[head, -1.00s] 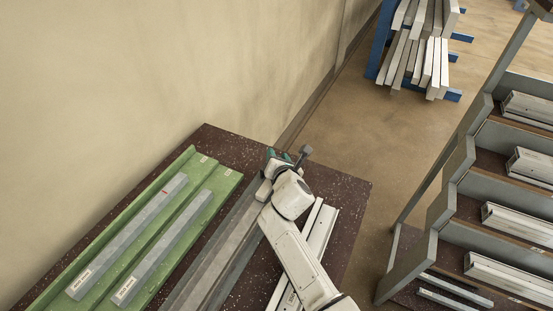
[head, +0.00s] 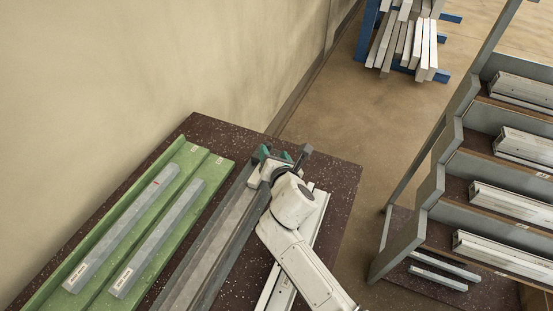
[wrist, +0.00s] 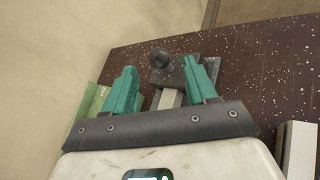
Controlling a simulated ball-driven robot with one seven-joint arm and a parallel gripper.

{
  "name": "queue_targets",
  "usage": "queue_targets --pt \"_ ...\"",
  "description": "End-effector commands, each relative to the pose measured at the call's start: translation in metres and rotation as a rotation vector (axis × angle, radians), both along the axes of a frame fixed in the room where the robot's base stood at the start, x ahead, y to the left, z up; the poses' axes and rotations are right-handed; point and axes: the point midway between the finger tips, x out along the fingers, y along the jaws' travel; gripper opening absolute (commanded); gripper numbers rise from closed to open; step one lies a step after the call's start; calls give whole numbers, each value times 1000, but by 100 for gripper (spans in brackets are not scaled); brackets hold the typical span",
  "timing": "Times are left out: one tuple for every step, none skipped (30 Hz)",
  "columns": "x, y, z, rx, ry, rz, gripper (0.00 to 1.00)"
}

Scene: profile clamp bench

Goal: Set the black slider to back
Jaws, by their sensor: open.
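The black slider shows in the wrist view as a dark block (wrist: 172,77) with a round black knob (wrist: 158,58) on it, at the end of a pale bar (wrist: 170,99). The knob also shows in the head view (head: 306,150), near the far end of the grey rail (head: 222,231). My gripper (wrist: 160,69) has its teal fingers apart, with the block and bar showing between them in the picture. I cannot tell whether the fingers touch it. In the head view my gripper (head: 275,155) is over the rail's far end, and my wrist hides part of the slider.
A green tray (head: 55,293) with two labelled grey bars lies left of the rail. White profiles (head: 319,212) lie to the right, partly under my arm. A stepped rack (head: 424,200) of profiles stands at the right. The speckled bench (head: 240,135) is bare beyond the rail.

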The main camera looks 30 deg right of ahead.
Motion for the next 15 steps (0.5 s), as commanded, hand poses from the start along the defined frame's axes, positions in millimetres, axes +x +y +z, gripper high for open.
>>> queue_targets --pt "-8 3 2 0 0 2 57" --pt "-11 4 4 -1 -1 2 57" --pt "-15 5 5 -1 0 1 57" --pt "-18 5 6 -1 0 1 57" --pt "-20 6 7 -1 0 1 57" --pt "-23 7 9 0 -2 1 57" --pt "-24 8 9 0 -1 1 57" --pt "-26 8 9 -1 0 1 57" --pt "-27 8 10 0 1 2 57" --pt "-27 8 10 0 -1 1 57" --pt "-28 9 11 0 -1 1 57" --pt "-28 9 11 0 -1 1 57" --pt "-28 9 11 0 -1 1 57" --pt "-28 9 11 0 -1 1 57" --pt "-28 9 11 0 -1 1 57"
